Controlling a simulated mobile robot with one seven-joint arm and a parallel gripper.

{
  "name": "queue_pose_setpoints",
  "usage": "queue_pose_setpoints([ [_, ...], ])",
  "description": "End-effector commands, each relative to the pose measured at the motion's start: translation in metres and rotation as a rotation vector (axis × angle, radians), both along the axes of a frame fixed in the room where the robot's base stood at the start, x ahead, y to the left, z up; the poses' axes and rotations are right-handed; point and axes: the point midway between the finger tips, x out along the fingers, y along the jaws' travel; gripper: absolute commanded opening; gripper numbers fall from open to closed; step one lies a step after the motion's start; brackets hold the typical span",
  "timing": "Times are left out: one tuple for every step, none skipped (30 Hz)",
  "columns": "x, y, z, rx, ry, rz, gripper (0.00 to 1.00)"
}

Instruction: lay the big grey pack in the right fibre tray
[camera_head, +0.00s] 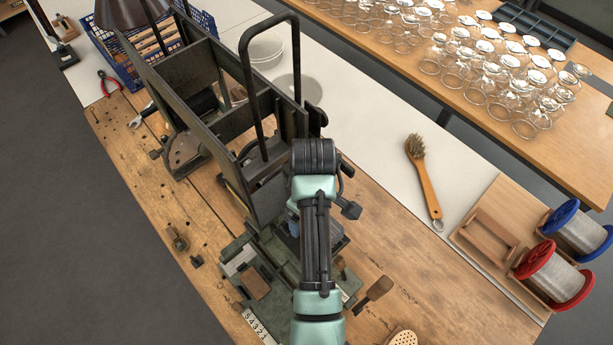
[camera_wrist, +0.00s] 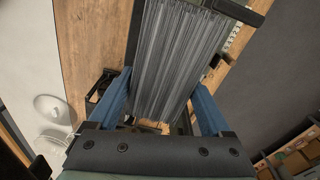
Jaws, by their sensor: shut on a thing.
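The big grey pack (camera_wrist: 178,55), a bundle of long parallel grey fibres, fills the middle of the wrist view. The two blue fingers of my gripper (camera_wrist: 162,88) stand at its left and right sides, shut on it. Dark bars run along its left edge and across its upper right corner. I cannot tell whether these belong to a fibre tray, or whether the pack touches anything below. In the head view my arm covers the pack and most of the gripper. The right fibre tray cannot be made out for certain.
A dark metal machine (camera_head: 215,120) with a tall handle stands on the wooden bench (camera_head: 135,165). A brush (camera_head: 424,180), wire spools (camera_head: 555,275) and a blue crate (camera_head: 125,70) lie around it. Glasses (camera_head: 500,80) crowd the far table.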

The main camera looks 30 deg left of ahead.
Motion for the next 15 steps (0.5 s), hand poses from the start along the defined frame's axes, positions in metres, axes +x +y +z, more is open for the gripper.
queue_pose_setpoints([
  [0.0001,0.0,-0.001,0.0,-0.001,0.0,0.0],
  [0.0001,0.0001,-0.0015,0.0,-0.001,0.0,0.0],
  [0.0001,0.0001,-0.002,0.0,-0.001,0.0,0.0],
  [0.0001,0.0,-0.0024,0.0,-0.001,0.0,0.0],
  [0.0001,0.0,-0.0027,0.0,-0.001,0.0,0.0],
  [0.0001,0.0,-0.0029,0.0,-0.001,0.0,0.0],
  [0.0001,0.0,-0.003,0.0,-0.001,0.0,0.0],
  [0.0001,0.0,-0.003,0.0,-0.001,0.0,0.0],
  [0.0001,0.0,-0.0029,0.0,-0.001,0.0,0.0],
  [0.0001,0.0,-0.0029,0.0,-0.001,0.0,0.0],
  [0.0001,0.0,-0.0029,0.0,0.0,0.0,0.0],
  [0.0001,0.0,-0.0028,0.0,0.0,0.0,0.0],
  [0.0001,0.0,-0.0028,0.0,0.0,0.0,0.0],
  [0.0001,-0.0001,-0.0028,0.0,0.0,0.0,0.85],
  [0.0001,0.0,-0.0028,0.0,0.0,0.0,0.92],
])
